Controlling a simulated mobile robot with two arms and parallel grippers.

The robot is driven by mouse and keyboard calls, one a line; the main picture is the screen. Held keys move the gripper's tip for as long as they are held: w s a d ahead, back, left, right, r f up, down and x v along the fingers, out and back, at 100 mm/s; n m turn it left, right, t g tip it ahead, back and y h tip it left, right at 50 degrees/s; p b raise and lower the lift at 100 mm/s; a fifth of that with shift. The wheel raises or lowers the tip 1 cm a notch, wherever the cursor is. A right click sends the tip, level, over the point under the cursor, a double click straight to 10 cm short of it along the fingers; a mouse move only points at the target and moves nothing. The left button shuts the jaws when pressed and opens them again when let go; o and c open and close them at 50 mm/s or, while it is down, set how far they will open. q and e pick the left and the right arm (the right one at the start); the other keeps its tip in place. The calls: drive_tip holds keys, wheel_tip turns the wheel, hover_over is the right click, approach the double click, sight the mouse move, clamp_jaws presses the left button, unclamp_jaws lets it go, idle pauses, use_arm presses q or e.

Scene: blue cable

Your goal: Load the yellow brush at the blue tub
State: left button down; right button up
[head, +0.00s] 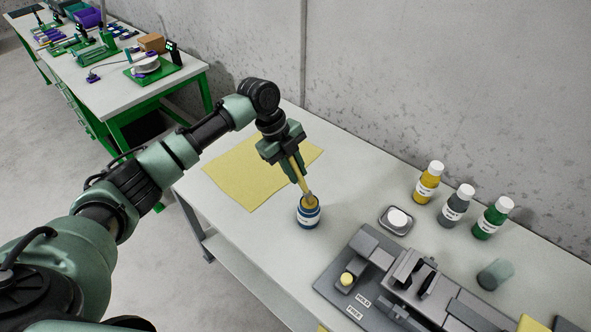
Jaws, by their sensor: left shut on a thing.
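My left gripper (288,158) is shut on the yellow brush (302,176) and holds it tilted, head down. The brush's lower end is at the mouth of the blue tub (308,218), and I cannot tell how deep it reaches. The tub is a small round pot with a blue body and a white label band, standing upright on the white table. The gripper is above the tub and apart from it. My right gripper is not in view.
A yellow sheet (245,175) lies behind the tub. Yellow (428,181), grey (456,205) and green (493,218) bottles stand at the right. A small square dish (396,220) and a grey fixture (385,285) marked HOLD and FREE are nearer. A wall bounds the table's back.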

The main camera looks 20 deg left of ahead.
use_arm(q)
drive_tip(key=shift+f, duration=0.1)
wheel_tip(320, 180, up, 7)
drive_tip(key=p, duration=0.6)
drive_tip(key=shift+p, duration=0.3)
idle(0.6)
